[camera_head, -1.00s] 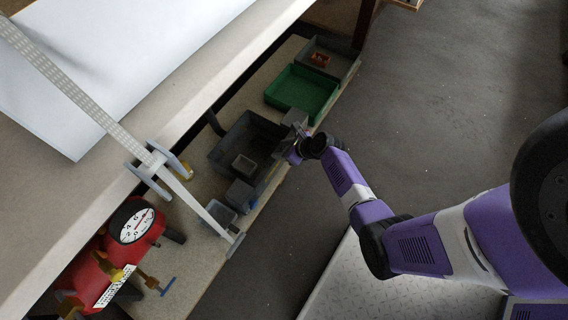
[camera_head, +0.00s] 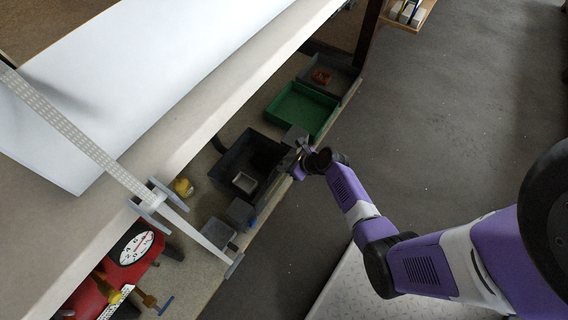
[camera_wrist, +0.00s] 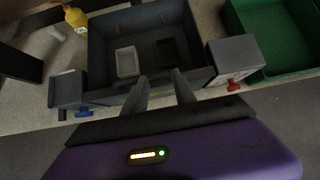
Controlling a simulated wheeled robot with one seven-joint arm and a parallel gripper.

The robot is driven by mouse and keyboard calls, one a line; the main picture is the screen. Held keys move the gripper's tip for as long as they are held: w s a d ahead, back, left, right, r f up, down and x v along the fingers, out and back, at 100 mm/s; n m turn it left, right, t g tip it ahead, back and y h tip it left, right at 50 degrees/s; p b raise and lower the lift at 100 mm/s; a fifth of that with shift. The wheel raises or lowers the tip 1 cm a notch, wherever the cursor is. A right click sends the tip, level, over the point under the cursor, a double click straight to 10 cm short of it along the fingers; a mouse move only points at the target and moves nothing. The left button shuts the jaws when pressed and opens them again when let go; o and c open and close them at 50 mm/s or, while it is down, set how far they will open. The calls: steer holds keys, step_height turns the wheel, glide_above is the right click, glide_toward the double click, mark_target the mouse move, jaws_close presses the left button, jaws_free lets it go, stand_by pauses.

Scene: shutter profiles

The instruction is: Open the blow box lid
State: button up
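The likely blow box is a dark grey box (camera_head: 222,168) on the low shelf, with its inside showing from above. In the wrist view the box (camera_wrist: 100,45) holds a small light grey tray (camera_wrist: 127,62) and a dark rectangular patch. A grey block with a blue knob (camera_wrist: 84,113) is at its left and one with a red knob (camera_wrist: 233,85) at its right. I cannot make out a separate lid. My gripper (camera_wrist: 161,76) is at the box's front wall, its fingers apart with nothing seen between them; contact is unclear. It also shows in the head view (camera_head: 302,157).
A green tray (camera_head: 302,108) lies beyond the box, with a grey bin (camera_head: 340,82) behind it. A red tank with a gauge (camera_head: 134,248) is at lower left. The workbench edge (camera_head: 205,112) overhangs the shelf.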

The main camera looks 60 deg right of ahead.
step_height(320, 180, up, 6)
steer(key=s+p, duration=0.1)
steer(key=p, duration=0.5)
steer(key=shift+s+r, duration=0.2)
steer(key=shift+r, duration=0.05)
steer(key=shift+p, duration=0.5)
stand_by(0.4)
